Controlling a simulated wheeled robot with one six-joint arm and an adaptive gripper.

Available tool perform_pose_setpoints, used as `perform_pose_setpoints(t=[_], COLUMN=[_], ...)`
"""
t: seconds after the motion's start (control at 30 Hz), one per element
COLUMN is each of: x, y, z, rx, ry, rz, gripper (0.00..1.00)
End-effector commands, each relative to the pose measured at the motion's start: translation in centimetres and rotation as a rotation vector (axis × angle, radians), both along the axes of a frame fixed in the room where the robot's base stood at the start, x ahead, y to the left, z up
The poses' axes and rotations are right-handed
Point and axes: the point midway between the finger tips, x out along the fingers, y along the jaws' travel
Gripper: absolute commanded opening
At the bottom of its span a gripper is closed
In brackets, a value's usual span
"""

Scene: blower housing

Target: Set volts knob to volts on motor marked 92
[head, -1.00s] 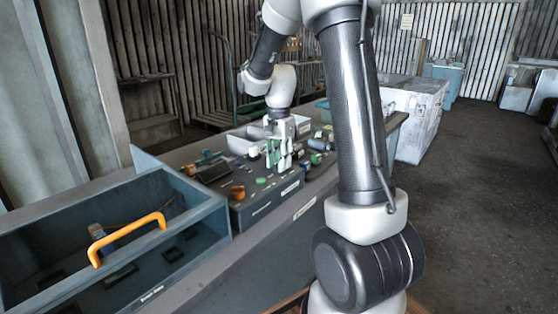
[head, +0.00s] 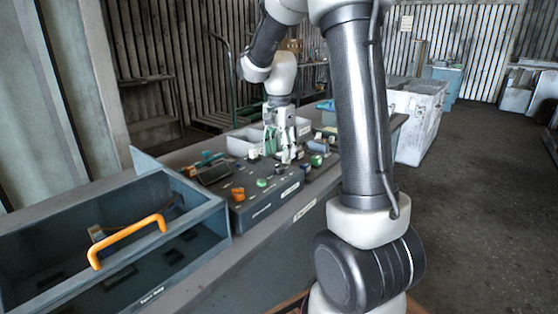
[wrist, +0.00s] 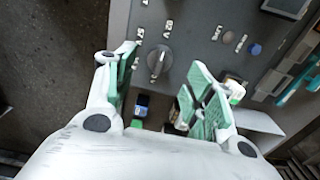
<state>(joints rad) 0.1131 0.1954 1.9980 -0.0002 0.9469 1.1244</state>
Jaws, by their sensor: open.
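A dark cylinder (head: 318,146), possibly a motor, lies right of the gripper.
On the box are an orange knob (head: 238,194) and a green button (head: 262,183). A blue button (wrist: 255,49) shows in the wrist view. A grey-blue bin (head: 215,214) with an orange handle (head: 128,240) stands left. Small parts and a pale tray (head: 243,140) lie near the gripper.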

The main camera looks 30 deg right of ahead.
Motion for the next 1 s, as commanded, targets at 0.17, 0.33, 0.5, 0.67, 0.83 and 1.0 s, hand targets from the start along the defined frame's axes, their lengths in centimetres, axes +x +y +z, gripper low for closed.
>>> perform_pose_setpoints(t=[0.17,0.33,0.5,0.67,0.83,1.0], x=[0.1,0.1,0.0,0.0,0.0,0.0], y=[0.0,0.0,0.0,0.0,0.0,0.0], z=[4.2,6.9,8.1,8.2,8.1,8.1], rx=[-0.001,0.0,0.0,0.0,0.0,0.0], ry=[-0.003,-0.002,-0.001,0.0,0.0,0.0], rz=[0.0,0.0,0.0,0.0,0.0,0.001], gripper=[0.54,0.54,0.54,0.54,0.54,0.54])
